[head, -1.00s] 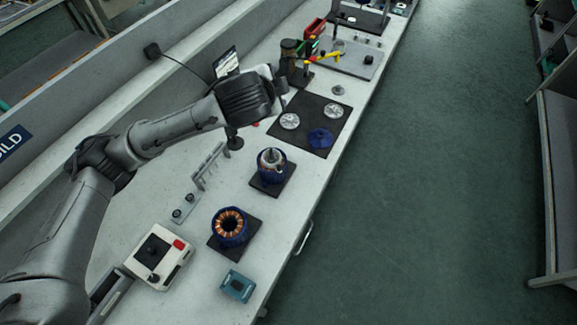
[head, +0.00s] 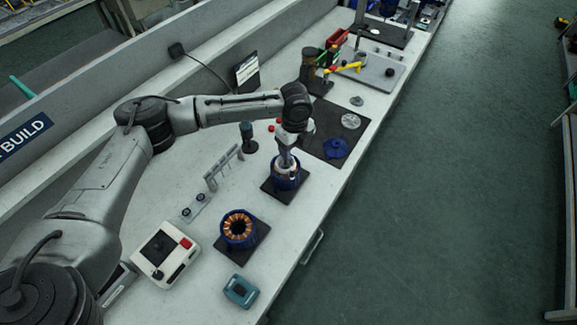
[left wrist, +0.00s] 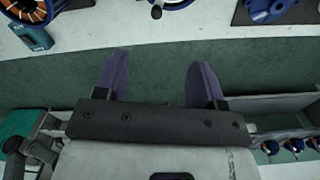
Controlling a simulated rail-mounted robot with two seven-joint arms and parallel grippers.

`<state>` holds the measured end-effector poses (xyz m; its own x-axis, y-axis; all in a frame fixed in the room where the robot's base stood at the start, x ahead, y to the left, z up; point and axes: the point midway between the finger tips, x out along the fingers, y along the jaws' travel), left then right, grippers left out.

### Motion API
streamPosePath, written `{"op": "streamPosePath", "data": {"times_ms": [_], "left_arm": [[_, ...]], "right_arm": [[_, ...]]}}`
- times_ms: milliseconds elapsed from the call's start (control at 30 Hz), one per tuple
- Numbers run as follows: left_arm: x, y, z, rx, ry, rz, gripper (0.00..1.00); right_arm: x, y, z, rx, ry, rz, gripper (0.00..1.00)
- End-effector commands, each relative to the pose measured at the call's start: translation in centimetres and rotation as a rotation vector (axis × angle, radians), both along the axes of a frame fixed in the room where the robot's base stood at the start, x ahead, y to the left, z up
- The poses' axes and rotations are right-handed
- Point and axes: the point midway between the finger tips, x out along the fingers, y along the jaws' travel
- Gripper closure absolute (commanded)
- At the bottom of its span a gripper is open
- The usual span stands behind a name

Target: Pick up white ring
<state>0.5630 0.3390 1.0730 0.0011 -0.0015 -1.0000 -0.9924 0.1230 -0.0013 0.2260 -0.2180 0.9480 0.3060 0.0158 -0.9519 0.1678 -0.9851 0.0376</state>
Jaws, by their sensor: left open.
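My left gripper (head: 287,157) points down at the blue housing (head: 286,182) with the metal shaft part, on a small dark mat. A pale ring-like edge (head: 293,171) shows beside the fingertips at the top of this housing; I cannot tell for sure that it is the white ring. In the left wrist view the two purple fingers of my left gripper (left wrist: 161,76) are spread with nothing between them. The housing (left wrist: 174,4) is cut off at the top edge there, beyond the fingertips. My right gripper is not in view.
A blue housing with copper windings (head: 239,229) stands nearer on another mat, with a teal box (head: 240,291) and a white control box (head: 166,254) nearby. A dark mat (head: 321,119) behind holds a silver disc (head: 350,121) and a blue part (head: 335,148).

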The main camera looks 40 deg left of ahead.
Motion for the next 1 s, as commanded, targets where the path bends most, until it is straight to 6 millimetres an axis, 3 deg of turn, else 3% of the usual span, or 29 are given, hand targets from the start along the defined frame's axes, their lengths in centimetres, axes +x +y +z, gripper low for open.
{"op": "streamPosePath", "data": {"times_ms": [400, 767, 1000], "left_arm": [[0.0, 0.0, -6.7, 0.001, 0.002, -0.010, 0.37], [0.0, 0.0, -8.8, 0.002, 0.001, -0.011, 0.37], [0.2, 0.0, -12.0, 0.001, 0.001, -0.009, 0.37]], "right_arm": [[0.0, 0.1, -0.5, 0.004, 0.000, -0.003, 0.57], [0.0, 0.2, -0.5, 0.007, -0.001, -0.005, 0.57], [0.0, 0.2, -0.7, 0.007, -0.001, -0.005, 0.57]]}}
